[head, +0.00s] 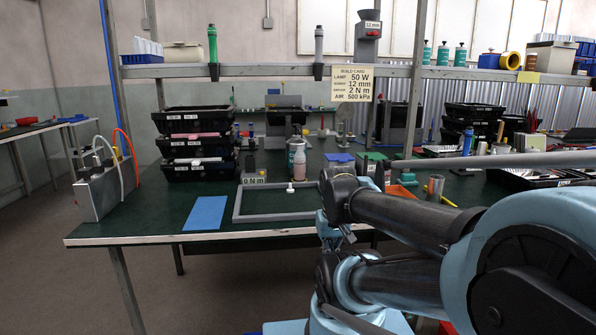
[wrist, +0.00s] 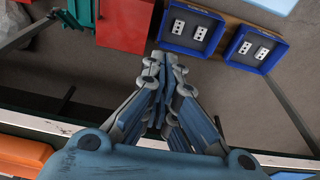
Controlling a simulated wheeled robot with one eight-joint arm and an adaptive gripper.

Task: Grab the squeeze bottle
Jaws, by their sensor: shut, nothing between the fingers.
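A grey rectangular frame (head: 236,204) with a small white piece lies in front of the bottle. A blue mat (head: 206,213) is left of it. Black stacked trays (head: 198,145) stand behind. Below my fingers are blue trays (wrist: 192,31) and a red box (wrist: 123,25).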

